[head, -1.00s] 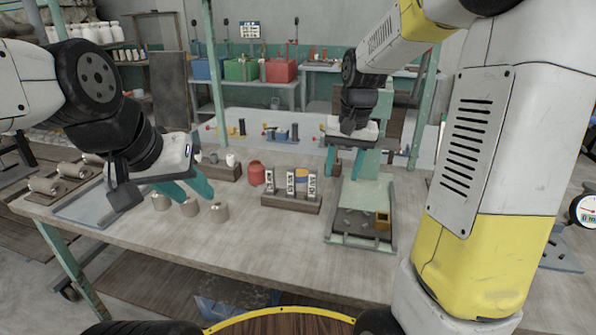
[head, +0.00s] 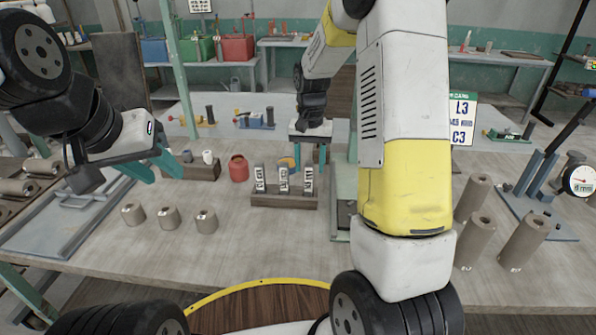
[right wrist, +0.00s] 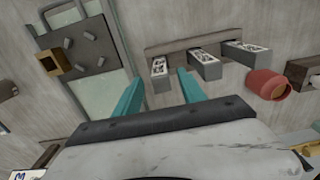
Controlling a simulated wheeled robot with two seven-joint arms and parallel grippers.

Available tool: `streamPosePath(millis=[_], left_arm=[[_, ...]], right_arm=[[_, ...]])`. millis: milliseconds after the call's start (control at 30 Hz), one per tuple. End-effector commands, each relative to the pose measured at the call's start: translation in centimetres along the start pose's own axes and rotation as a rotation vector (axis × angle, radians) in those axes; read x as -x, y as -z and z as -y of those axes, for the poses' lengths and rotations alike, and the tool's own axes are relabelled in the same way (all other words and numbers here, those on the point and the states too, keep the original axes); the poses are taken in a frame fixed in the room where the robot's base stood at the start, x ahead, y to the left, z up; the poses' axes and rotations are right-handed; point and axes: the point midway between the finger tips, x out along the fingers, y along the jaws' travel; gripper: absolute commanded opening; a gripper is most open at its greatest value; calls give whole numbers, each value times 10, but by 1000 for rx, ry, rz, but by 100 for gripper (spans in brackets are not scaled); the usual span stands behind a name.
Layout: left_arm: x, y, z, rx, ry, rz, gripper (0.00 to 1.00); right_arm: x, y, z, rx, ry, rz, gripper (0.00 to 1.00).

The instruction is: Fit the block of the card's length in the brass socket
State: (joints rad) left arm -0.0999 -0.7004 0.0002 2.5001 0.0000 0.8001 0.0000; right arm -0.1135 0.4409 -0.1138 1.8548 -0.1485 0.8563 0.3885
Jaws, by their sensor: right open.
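Three pale grey upright blocks with printed labels, the left (head: 260,178), middle (head: 283,179) and right (head: 307,181), stand in a wooden rack (head: 283,201). They also show in the right wrist view (right wrist: 207,68). The card (head: 462,117) at the back right reads "L3" and "C3"; my right arm covers its left edge. My right gripper (head: 310,157) is open and empty, behind the rack's right end. My left gripper (head: 160,168) is open and empty, above the table at left.
A red jar (head: 238,168) stands left of the rack. Several clay cylinders stand at front left (head: 169,217) and right (head: 478,240). A gauge stand with a dial (head: 579,180) is at far right. The table front before the rack is clear.

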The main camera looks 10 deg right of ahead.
Motion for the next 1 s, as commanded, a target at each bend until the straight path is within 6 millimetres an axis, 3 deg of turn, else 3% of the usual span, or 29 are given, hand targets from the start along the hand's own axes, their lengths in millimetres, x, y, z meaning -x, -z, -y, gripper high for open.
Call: streamPosePath(millis=[300,567,633,833,1000], left_arm=[[0,0,0,0,0,0,36],[0,0,0,0,0,0,36],[0,0,0,0,0,0,36],[0,0,0,0,0,0,36],[0,0,0,0,0,0,36]], right_arm=[[-44,0,2,1,0,1,48],[-48,0,2,0,1,-1,48],[-48,0,2,0,1,-1,40],[-48,0,2,0,1,-1,1],[-48,0,2,0,1,-1,0]])
